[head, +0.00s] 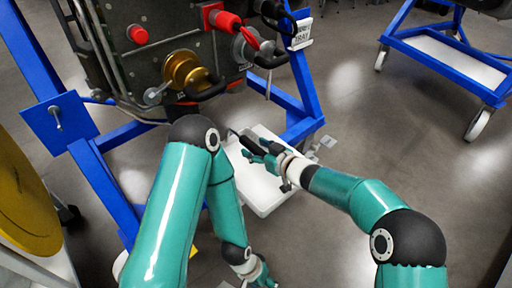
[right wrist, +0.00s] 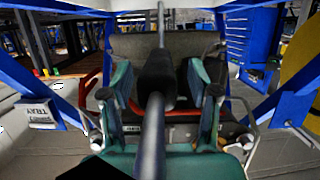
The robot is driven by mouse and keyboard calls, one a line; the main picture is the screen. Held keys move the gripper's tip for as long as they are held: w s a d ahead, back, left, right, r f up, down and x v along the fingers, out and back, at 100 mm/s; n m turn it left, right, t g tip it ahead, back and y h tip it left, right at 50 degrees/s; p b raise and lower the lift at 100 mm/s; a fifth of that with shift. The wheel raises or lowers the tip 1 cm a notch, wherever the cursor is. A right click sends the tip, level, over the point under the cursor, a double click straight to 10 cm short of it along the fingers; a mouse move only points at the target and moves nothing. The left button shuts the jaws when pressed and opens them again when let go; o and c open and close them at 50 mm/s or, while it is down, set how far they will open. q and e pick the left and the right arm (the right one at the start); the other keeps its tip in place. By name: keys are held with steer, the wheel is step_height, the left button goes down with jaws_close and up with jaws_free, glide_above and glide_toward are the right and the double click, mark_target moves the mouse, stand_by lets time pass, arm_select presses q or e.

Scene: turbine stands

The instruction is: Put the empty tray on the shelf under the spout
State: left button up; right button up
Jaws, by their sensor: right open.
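A white tray (head: 262,201) shows in the head view low beside the blue stand frame, partly hidden by my arms. My right gripper (head: 262,154) is over it with its fingers apart. A dark rod with a thick black grip (right wrist: 158,75) runs between the open fingers of my right gripper (right wrist: 158,88) in the right wrist view, with gaps on both sides. I cannot tell whether the rod belongs to the tray. My left gripper (head: 262,274) is at the bottom edge, partly cut off, and its jaws are unclear. I cannot make out the spout for certain.
The stand's dark panel (head: 150,65) carries a brass fitting (head: 185,70), red caps (head: 224,22) and black handles. A white sign reading TRAY (head: 301,34) hangs on the blue frame. Another blue stand (head: 445,55) is at top right.

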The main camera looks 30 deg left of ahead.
steer(key=shift+r, duration=0.1)
steer(key=shift+p+v, duration=0.4)
steer(key=shift+v, duration=3.15)
